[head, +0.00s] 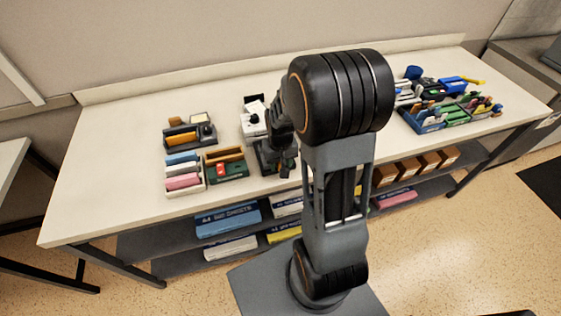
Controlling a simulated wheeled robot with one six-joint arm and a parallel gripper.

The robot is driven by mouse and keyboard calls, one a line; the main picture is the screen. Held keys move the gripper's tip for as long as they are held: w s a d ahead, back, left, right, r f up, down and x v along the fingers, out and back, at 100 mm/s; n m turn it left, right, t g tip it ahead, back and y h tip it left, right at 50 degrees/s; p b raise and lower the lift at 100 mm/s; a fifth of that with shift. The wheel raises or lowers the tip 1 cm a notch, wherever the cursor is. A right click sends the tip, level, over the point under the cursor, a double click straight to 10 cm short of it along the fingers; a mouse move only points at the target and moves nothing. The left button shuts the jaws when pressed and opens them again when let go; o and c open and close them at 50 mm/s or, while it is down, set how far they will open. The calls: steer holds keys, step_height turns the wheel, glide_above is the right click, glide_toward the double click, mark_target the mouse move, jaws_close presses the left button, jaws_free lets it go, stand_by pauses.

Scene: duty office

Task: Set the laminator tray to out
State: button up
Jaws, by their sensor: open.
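No device can be surely identified as the laminator, and its tray cannot be made out. A small white device with dark parts (252,122) stands on the table just left of my arm. A dark, low object (267,157) lies in front of it, partly hidden by my gripper. My gripper (286,168) points down over the table front, close to that dark object. Its jaws are open, and contact cannot be told. My arm hides the table behind it.
On the long table (110,150), a dark device with wooden parts (190,133), a box of coloured pads (183,174) and a green box (226,165) stand to the left. A blue organiser (425,121) with stationery stands right. The table's left end is clear.

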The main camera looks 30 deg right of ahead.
step_height(320, 180, up, 14)
steer(key=b, duration=0.1)
stand_by(0.5)
steer(key=shift+f, duration=0.1)
stand_by(0.4)
